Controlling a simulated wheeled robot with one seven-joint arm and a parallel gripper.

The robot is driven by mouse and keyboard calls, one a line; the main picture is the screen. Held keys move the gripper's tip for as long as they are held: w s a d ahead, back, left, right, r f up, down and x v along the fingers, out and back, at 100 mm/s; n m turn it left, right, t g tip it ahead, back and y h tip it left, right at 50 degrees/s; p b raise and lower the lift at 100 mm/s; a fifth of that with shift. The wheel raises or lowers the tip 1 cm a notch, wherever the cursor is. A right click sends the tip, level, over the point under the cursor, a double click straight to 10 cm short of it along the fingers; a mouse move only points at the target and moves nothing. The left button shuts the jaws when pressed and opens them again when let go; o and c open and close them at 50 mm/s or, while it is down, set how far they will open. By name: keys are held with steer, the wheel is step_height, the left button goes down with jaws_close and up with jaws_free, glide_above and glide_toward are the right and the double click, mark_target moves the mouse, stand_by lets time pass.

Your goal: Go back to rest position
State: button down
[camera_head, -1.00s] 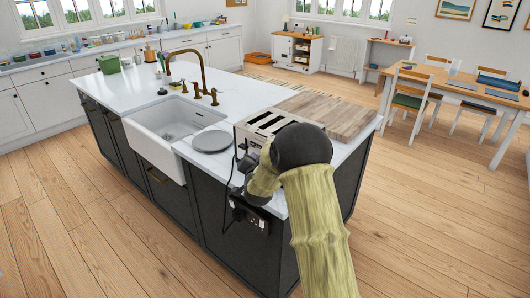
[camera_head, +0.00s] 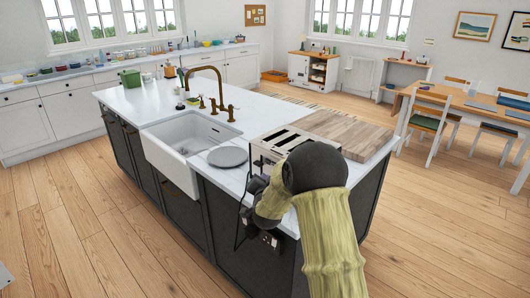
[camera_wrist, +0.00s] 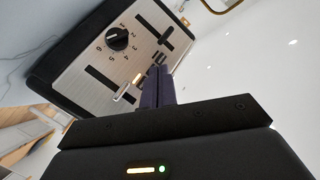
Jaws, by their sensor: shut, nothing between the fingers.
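My arm reaches over the near end of the kitchen island in the head view. My gripper (camera_wrist: 157,82) shows in the wrist view with its dark fingers together and nothing between them. In the head view its fingertips are not clearly visible. A metal toaster (camera_head: 272,146) stands on the island countertop just beyond my arm, which partly hides it. In the wrist view the toaster's face (camera_wrist: 139,50), with a numbered black dial and dark slots, is close in front of the fingers. I cannot tell if the fingertips touch it.
The island (camera_head: 262,103) has a sink (camera_head: 187,135), a brass faucet (camera_head: 218,84), a grey plate (camera_head: 228,156) and a wooden board (camera_head: 340,130). A black outlet box (camera_head: 268,240) is on its side below my arm. The wooden floor (camera_head: 95,225) is clear at left.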

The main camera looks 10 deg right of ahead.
steer(key=s+n+g+y+p, duration=0.1)
steer(key=s+n+g, duration=0.3)
steer(key=s, duration=1.5)
steer(key=s+d+f+n+g+y, duration=0.1)
steer(key=s+n+g, duration=0.4)
steer(key=s, duration=1.4)
steer(key=g, duration=0.4)
steer(key=shift+s+f+p, duration=0.15)
steer(key=shift+p, duration=0.25)
